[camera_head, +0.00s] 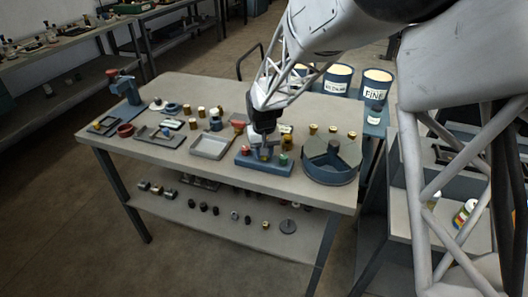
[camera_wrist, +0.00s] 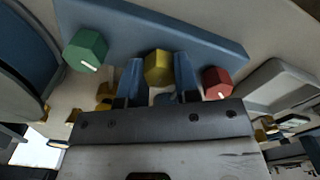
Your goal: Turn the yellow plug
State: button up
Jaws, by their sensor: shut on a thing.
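The yellow plug (camera_wrist: 157,66) is a hexagonal knob in the middle of a blue block (camera_wrist: 215,45). It sits between a green plug (camera_wrist: 86,49) and a red plug (camera_wrist: 217,82) in the wrist view. My gripper (camera_wrist: 158,77) is shut on the yellow plug, one finger on each side of it. In the head view my gripper (camera_head: 263,140) comes down from above over the blue block (camera_head: 250,165). There the red plug (camera_head: 245,149) is left of it and the green plug (camera_head: 283,159) right of it. The yellow plug is mostly hidden by my fingers there.
A round blue container with compartments (camera_head: 330,172) stands close right of the block. A grey tray (camera_head: 210,147) lies to the left. Several brass-coloured pieces stand behind, and blue bins (camera_head: 376,85) stand past the table's back edge.

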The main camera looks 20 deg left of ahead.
jog(key=o, duration=0.9)
jog(key=shift+r, duration=0.1)
jog(key=shift+r, duration=3.85)
